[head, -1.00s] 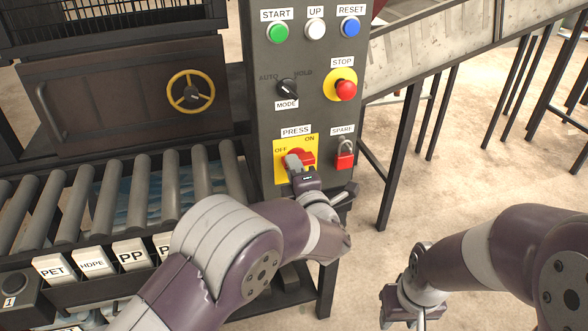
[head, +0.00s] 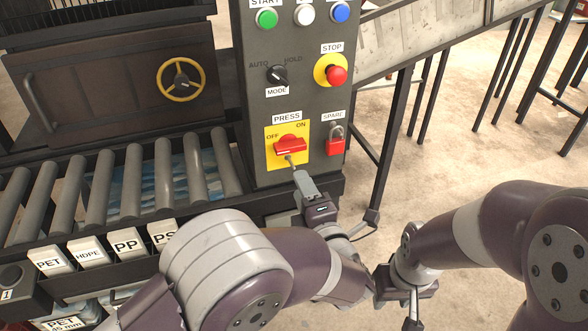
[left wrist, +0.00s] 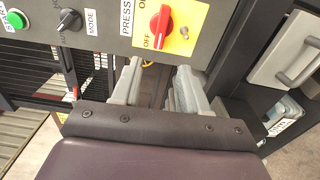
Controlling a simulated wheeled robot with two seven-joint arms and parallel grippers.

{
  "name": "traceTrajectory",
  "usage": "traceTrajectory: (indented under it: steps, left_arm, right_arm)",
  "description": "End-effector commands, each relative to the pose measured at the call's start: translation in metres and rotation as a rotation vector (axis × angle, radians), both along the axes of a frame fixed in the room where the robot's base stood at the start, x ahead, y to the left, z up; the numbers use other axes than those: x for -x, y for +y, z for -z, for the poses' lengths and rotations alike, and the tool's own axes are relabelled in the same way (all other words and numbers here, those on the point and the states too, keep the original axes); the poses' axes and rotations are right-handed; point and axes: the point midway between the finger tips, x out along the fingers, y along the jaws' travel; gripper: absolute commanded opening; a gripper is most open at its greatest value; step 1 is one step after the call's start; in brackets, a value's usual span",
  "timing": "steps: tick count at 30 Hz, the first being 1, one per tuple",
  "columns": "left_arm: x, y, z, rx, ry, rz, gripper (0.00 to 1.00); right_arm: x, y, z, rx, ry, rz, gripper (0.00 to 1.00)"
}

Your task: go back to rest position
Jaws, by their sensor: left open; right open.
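My left gripper (head: 300,180) is open and empty, just below and in front of the red PRESS switch (head: 290,146) on its yellow plate. In the left wrist view, its two grey fingers (left wrist: 155,85) stand apart with nothing between them, and the red switch (left wrist: 160,27) shows beyond them, apart from the fingers. In the head view the switch handle lies nearly level, tilted slightly up to the right. My right gripper (head: 412,312) hangs low at the bottom right, pointing down, away from the panel, and its fingertips are partly cut off by the frame edge.
The dark control panel (head: 250,100) carries buttons, a MODE knob (head: 277,75), a STOP button (head: 336,75) and a padlocked SPARE switch (head: 335,142). A roller conveyor (head: 130,190) lies left of my left arm. Open floor (head: 450,150) is at the right.

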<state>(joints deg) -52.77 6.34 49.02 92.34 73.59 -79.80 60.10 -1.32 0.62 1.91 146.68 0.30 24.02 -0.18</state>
Motion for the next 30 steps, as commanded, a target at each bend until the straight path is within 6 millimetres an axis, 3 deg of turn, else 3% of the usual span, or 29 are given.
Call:
traceTrajectory:
  steps: [4, 17, 21, 24, 26, 30]
  left_arm:
    - [0.011, -0.003, 0.0, -0.002, 0.001, 0.0, 0.44]
    - [0.011, -0.003, 0.0, -0.002, 0.002, 0.0, 0.44]
    - [-0.012, 0.004, 0.004, -0.085, 0.11, 0.09, 0.44]
    - [-0.037, 0.024, 0.021, -0.305, 0.349, 0.31, 0.44]
    - [-0.033, 0.046, 0.039, -0.486, 0.526, 0.484, 0.44]
    - [0.028, 0.108, 0.082, -0.842, 0.891, 0.862, 0.44]
  right_arm:
    - [0.0, 0.0, -0.001, 0.0, 0.0, 0.0, 0.43]
    - [0.0, 0.0, -0.001, 0.0, 0.0, 0.0, 0.43]
    - [0.0, 0.0, -0.001, 0.0, 0.0, 0.0, 0.43]
    - [0.0, 0.0, -0.001, 0.0, 0.0, 0.0, 0.43]
    - [0.0, 0.0, -0.001, 0.0, 0.0, 0.0, 0.43]
    - [0.0, 0.0, -0.001, 0.0, 0.0, 0.0, 0.43]
